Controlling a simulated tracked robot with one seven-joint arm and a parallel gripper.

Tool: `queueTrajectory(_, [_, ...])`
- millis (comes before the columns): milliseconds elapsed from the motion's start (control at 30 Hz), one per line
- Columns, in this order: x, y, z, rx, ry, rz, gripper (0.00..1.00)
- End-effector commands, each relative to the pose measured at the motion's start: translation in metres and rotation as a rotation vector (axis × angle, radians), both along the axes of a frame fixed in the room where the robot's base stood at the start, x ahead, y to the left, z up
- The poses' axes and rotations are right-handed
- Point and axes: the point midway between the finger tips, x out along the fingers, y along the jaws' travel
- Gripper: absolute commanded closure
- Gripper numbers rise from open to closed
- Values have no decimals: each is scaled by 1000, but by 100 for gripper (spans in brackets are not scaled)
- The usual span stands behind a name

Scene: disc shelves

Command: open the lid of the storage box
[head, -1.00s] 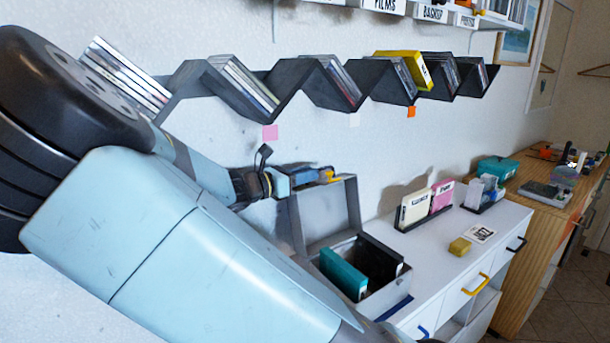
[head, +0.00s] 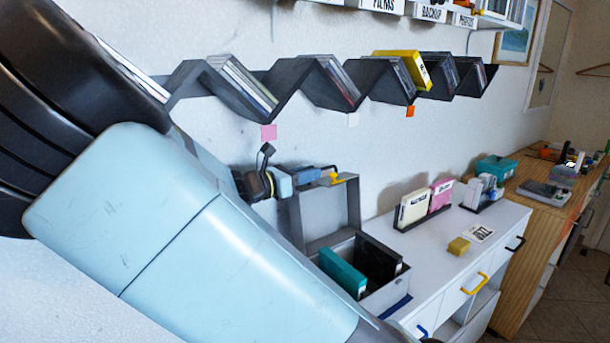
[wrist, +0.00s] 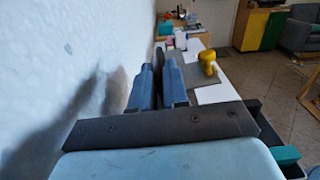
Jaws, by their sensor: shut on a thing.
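The grey storage box (head: 384,297) stands on the white cabinet, partly hidden by my arm. Its lid (head: 354,205) is raised and stands roughly upright at the wall side of the box. The box is open at the top, with a teal case (head: 343,272) and dark cases (head: 380,258) inside. My gripper (head: 322,177) is at the lid's top edge, beside a yellow handle (head: 345,178), and is shut on the lid. In the wrist view my blue fingers (wrist: 158,75) are close together, with the yellow handle (wrist: 208,62) to their right. The exact contact is hard to see.
The wall is close behind the lid. A zigzag shelf (head: 290,75) of discs hangs above my gripper.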

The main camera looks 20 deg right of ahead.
Motion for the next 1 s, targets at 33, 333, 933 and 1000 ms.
queueTrajectory(33, [-2, -1, 1, 1, 0, 0, 100])
queueTrajectory(333, [-2, -1, 1, -1, 0, -1, 82])
queueTrajectory(933, [-5, 11, 1, 1, 0, 2, 64])
queueTrajectory(1000, [-8, 21, 1, 0, 1, 4, 64])
